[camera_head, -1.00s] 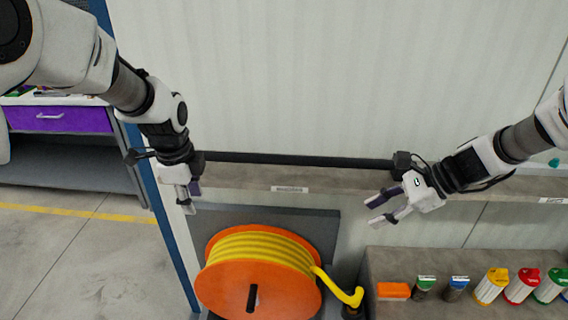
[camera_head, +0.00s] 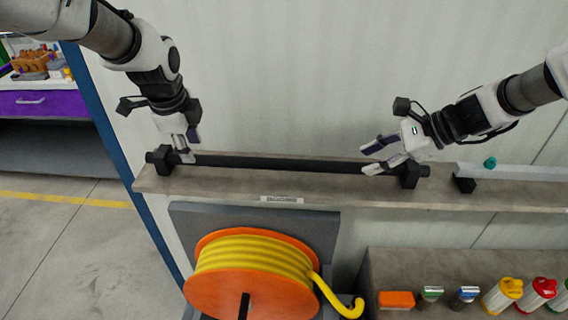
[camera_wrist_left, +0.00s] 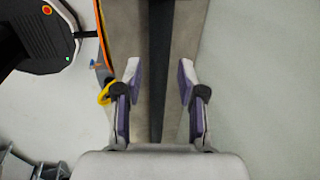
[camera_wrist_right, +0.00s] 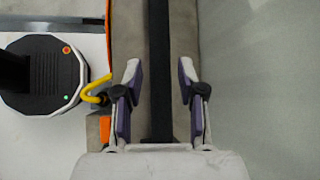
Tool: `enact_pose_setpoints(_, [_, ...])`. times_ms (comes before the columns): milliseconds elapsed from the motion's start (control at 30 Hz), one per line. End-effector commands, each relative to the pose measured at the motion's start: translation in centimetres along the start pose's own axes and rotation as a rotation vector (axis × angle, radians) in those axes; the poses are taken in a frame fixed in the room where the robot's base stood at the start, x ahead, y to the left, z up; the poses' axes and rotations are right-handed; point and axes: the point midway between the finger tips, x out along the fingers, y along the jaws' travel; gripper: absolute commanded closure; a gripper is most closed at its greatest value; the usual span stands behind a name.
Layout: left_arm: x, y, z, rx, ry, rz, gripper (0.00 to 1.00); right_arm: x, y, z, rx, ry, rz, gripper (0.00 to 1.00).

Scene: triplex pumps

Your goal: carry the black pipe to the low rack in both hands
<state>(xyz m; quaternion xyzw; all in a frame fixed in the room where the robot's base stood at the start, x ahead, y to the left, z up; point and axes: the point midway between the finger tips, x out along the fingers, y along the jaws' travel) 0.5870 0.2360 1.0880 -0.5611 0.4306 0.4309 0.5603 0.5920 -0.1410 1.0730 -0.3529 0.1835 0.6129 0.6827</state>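The black pipe (camera_head: 280,163) lies level along the shelf (camera_head: 230,182) against the wall, its ends at dark support blocks. My left gripper (camera_head: 190,147) is open above the pipe's left part. My right gripper (camera_head: 376,157) is open by the pipe's right part. In the right wrist view the pipe (camera_wrist_right: 159,60) passes midway between its spread fingers (camera_wrist_right: 158,82). Neither gripper touches the pipe visibly. I cannot identify the low rack for certain.
An orange reel with yellow hose (camera_head: 255,270) stands below the shelf. A lower grey ledge (camera_head: 450,265) at right carries an orange block (camera_head: 396,299) and several coloured containers. A white bar (camera_head: 520,172) lies further right on the shelf. A blue post (camera_head: 110,150) stands at left.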

Motion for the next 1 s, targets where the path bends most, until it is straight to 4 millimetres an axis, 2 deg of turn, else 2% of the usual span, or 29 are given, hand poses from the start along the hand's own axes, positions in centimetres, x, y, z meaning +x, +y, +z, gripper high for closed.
enact_pose_setpoints(100, [2.2, 0.1, 0.0, 0.000, 0.000, 0.005, 0.60, 2.2, 0.1, -0.1, 0.000, 0.003, 0.004, 0.60])
enact_pose_setpoints(300, [5.0, 0.1, 0.0, 0.000, 0.000, 0.003, 0.60, 5.0, 0.0, 0.0, -0.001, 0.002, 0.002, 0.60])
enact_pose_setpoints(433, [5.8, 0.0, 0.0, 0.000, 0.000, 0.000, 0.60, 5.8, 0.0, 0.0, -0.001, 0.001, 0.000, 0.60])
enact_pose_setpoints(667, [5.8, 0.0, 0.0, 0.000, 0.000, 0.000, 0.60, 5.8, 0.0, 0.0, -0.001, 0.001, 0.000, 0.60])
enact_pose_setpoints(700, [5.8, 0.0, 0.0, 0.000, 0.000, 0.000, 0.67, 5.8, 0.0, 0.0, -0.001, 0.001, 0.000, 0.67])
enact_pose_setpoints(800, [5.8, 0.0, 0.0, 0.000, 0.000, 0.000, 1.00, 5.8, 0.0, 0.0, -0.001, 0.001, 0.000, 1.00])
enact_pose_setpoints(1000, [5.8, 0.0, 0.0, 0.000, 0.000, 0.001, 1.00, 5.8, 0.0, 0.0, 0.000, 0.000, 0.000, 1.00])
